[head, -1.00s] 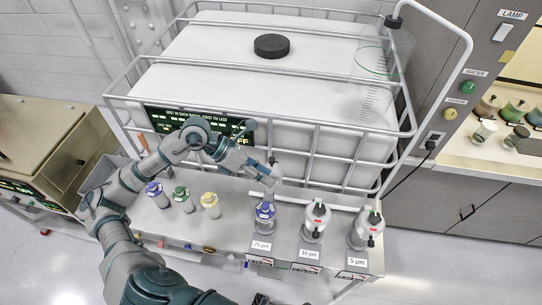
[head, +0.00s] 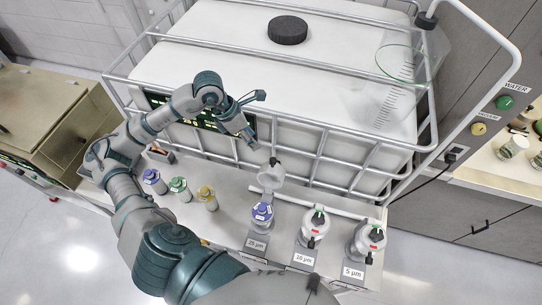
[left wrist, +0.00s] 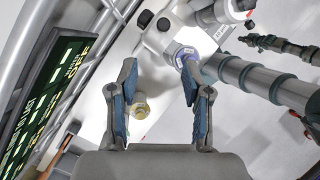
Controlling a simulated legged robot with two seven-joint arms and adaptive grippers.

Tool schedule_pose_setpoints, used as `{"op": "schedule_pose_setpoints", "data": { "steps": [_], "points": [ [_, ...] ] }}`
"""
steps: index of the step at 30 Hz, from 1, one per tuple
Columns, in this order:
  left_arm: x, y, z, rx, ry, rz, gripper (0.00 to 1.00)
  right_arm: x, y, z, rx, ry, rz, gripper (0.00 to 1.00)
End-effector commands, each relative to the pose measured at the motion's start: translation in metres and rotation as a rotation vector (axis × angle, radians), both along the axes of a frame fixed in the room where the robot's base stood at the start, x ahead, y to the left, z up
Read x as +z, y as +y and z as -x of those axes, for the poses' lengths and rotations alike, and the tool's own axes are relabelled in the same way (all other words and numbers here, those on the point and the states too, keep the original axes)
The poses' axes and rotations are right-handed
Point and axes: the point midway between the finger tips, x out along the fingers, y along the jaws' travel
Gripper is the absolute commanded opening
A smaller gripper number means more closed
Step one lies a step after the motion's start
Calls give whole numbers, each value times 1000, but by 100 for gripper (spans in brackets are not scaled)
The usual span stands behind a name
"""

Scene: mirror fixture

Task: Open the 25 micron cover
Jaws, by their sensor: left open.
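The 25 micron housing with a blue-topped piece (head: 262,213) stands at the bench's front, behind a "25 µm" label (head: 256,244). Its pale round cover (head: 271,176) stands raised behind it, clear of the blue top. My left gripper (head: 255,141) is above and to the left of the cover, apart from it and empty. In the left wrist view my left gripper (left wrist: 158,68) has its two fingers spread wide. The blue top (left wrist: 186,55) shows past the right finger, which partly hides it.
The 10 µm (head: 315,222) and 5 µm (head: 368,240) housings stand to the right. Blue (head: 154,181), green (head: 179,188) and yellow (head: 207,197) capped bottles stand to the left. A caged white tank (head: 330,95) with a metal frame rises close behind.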

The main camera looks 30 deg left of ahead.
Motion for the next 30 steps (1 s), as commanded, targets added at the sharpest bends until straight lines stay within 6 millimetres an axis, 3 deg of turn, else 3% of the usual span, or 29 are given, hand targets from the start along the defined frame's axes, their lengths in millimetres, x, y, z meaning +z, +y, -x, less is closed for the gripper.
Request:
{"op": "schedule_pose_setpoints", "data": {
  "steps": [6,15,21,30],
  "points": [
    [-48,-25,-12,-4,5,2,49,7,-2,-2,1,0,-2,0],
    [-104,-41,-25,-1,2,5,49,16,0,-3,0,0,0,0],
    [-121,-47,-29,-1,2,5,49,18,1,-2,-1,1,0,0],
    [-124,-49,-30,-1,0,2,49,18,1,-2,-1,0,-1,0]
  ]
}}
